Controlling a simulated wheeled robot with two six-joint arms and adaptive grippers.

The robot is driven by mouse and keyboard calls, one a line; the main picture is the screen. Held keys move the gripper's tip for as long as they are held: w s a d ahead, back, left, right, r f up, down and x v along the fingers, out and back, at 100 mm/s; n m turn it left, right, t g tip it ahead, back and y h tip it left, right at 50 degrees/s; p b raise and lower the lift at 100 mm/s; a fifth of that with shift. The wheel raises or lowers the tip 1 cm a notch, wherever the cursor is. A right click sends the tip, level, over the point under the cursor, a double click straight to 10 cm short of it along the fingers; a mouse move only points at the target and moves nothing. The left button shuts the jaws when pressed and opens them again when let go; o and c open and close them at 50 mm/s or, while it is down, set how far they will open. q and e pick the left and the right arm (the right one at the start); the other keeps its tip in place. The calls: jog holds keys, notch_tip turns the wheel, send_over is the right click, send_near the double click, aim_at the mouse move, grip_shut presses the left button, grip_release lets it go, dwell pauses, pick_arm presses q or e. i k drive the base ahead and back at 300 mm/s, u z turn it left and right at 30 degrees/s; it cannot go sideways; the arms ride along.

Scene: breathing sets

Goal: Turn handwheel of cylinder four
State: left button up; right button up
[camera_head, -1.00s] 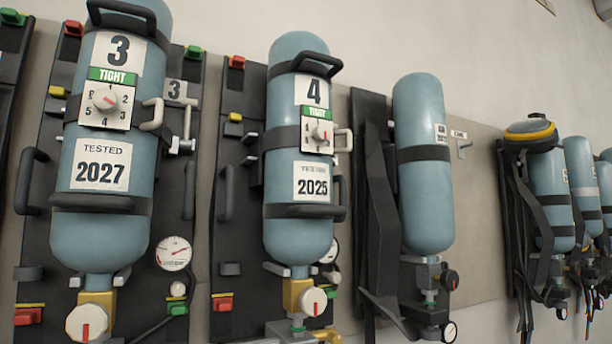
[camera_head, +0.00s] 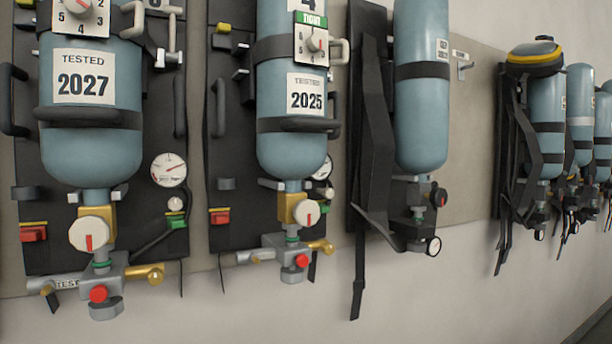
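Cylinder four (camera_head: 292,150) is a blue cylinder mounted upright on a dark backboard, with a "2025" tested label and a green TIGHT tag; its number 4 is cut by the top edge. Its handwheel (camera_head: 307,212) is a round white knob with a red mark, on the brass valve (camera_head: 290,207) under the cylinder. The red mark points down. Below the valve is a grey fitting with a red knob (camera_head: 302,261) and a brass outlet (camera_head: 321,246). Neither of my grippers shows in the head view.
Another cylinder (camera_head: 92,150), labelled 2027, hangs to the left with a similar white handwheel (camera_head: 92,234). An unnumbered cylinder (camera_head: 421,120) on a black harness hangs to the right. More breathing sets (camera_head: 546,150) hang farther right. The wall below is clear.

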aim_at(306, 213)
jog(key=z, duration=4.05)
jog(key=k, duration=1.15)
jog(key=u, duration=0.1)
